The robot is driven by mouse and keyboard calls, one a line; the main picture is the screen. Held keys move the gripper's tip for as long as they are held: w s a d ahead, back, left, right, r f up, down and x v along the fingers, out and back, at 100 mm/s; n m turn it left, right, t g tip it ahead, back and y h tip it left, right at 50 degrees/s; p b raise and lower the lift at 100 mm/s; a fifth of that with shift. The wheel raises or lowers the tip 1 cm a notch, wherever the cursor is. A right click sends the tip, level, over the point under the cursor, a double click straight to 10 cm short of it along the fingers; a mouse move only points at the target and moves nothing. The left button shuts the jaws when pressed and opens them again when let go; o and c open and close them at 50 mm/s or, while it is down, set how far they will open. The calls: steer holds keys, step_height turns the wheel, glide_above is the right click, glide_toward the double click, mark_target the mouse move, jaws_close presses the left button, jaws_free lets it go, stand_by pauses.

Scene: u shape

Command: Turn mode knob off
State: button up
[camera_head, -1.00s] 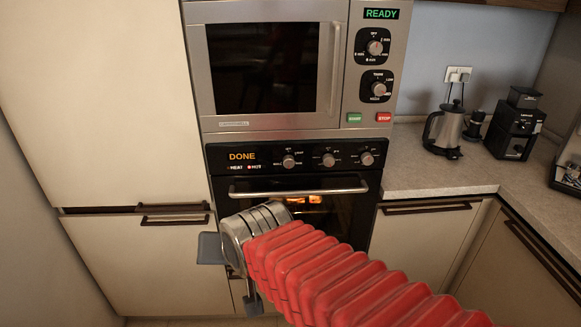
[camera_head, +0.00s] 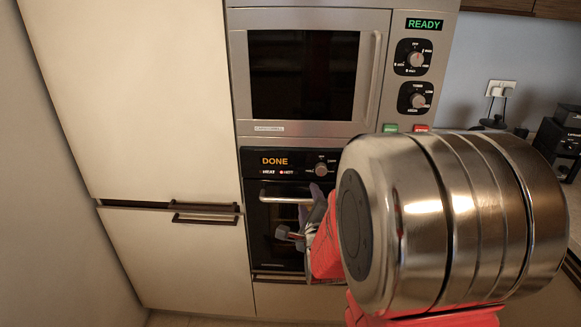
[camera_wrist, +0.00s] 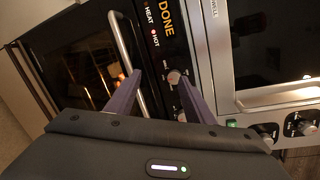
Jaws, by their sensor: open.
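The black oven panel shows an orange DONE display (camera_head: 274,161) with a lit red HOT lamp beneath it. An oven knob (camera_head: 320,169) sits right of the display; my arm hides the panel beyond it. In the wrist view this knob (camera_wrist: 174,77) lies between my finger tips and close to the right finger; contact cannot be told. A second knob (camera_wrist: 181,116) shows partly below it. The knob labels are too small to tell which one is mode. My gripper (camera_wrist: 160,78) is open and empty. In the head view it shows partly in front of the oven.
The oven handle (camera_wrist: 131,62) runs close beside my left finger. Above the oven is a microwave (camera_head: 304,75) with two knobs, a timer-side panel and a READY display (camera_head: 423,24). A pale cabinet (camera_head: 130,90) stands left. A glow shows inside the oven.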

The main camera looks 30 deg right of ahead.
steer(key=d+m, duration=0.1)
steer(key=s+d+m+h, duration=0.1)
steer(key=d+m, duration=0.1)
steer(key=d+m+h, duration=0.1)
steer(key=m, duration=0.1)
steer(key=shift+s+d+f+t, duration=0.2)
steer(key=shift+s+f+t, duration=0.05)
steer(key=shift+s+t, duration=0.1)
